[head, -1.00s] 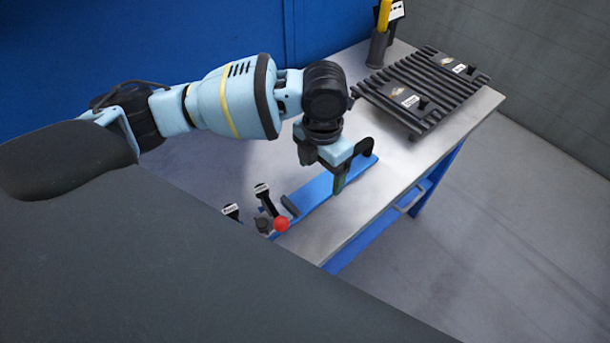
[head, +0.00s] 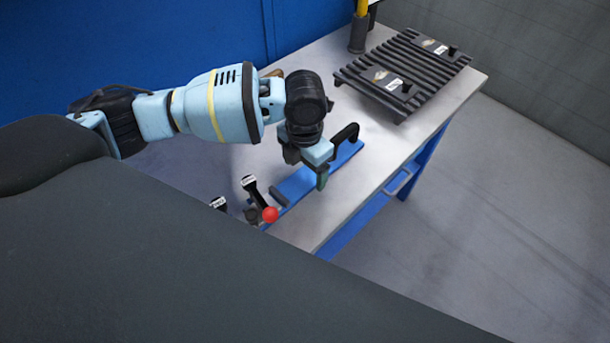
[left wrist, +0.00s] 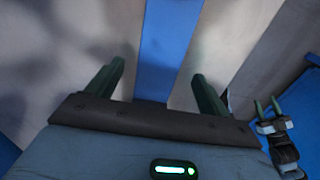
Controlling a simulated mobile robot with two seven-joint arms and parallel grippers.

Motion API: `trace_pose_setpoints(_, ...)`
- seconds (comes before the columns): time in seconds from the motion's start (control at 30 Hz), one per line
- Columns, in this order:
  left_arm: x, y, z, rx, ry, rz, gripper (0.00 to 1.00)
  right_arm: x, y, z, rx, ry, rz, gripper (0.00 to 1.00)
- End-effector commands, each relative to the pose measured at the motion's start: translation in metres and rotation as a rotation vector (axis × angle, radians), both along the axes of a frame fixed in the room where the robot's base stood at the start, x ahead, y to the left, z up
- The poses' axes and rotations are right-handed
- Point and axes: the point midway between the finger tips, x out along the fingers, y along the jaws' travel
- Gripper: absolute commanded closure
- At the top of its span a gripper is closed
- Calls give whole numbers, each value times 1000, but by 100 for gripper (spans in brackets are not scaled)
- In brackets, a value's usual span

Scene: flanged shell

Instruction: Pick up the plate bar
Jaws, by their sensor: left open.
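The plate bar (head: 343,156) looks like a long flat blue strip lying on the workbench, with a black handle (head: 346,134) at its far end. My left gripper (head: 321,181) is over the strip, near the handle, pointing down, open and empty. In the left wrist view the blue strip (left wrist: 168,45) runs between the two green fingers (left wrist: 157,72) of this gripper. Whether the fingertips touch the strip or bench cannot be told. In the head view my left gripper hides part of the strip. My right gripper (left wrist: 267,107) shows small at the right of the left wrist view, fingers apart.
On the bench (head: 305,228), a red knob (head: 270,214) and black tagged levers (head: 252,186) stand at the strip's near end. A black ribbed rack (head: 405,72) sits at the far right. A dark cup (head: 358,36) stands behind. Bench surface between strip and rack is clear.

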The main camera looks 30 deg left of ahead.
Motion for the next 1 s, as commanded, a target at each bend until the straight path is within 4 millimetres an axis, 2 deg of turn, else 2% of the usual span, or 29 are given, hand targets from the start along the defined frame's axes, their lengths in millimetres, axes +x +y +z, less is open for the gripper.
trace_pose_setpoints(0.1, 0, 0, -17, 1, 2, -1, 20, 0, 1, 0, 3, 0, -4, 52)
trace_pose_setpoints(0.2, 1, 1, -24, 0, -1, 0, 20, 0, 3, 0, 6, -1, -7, 52)
trace_pose_setpoints(0.47, 1, 1, -26, 0, -2, -1, 20, 1, 3, 1, 9, -1, -9, 52)
trace_pose_setpoints(1.0, 1, 1, -26, 0, -2, 0, 89, 2, 1, 1, 3, -4, -1, 52)
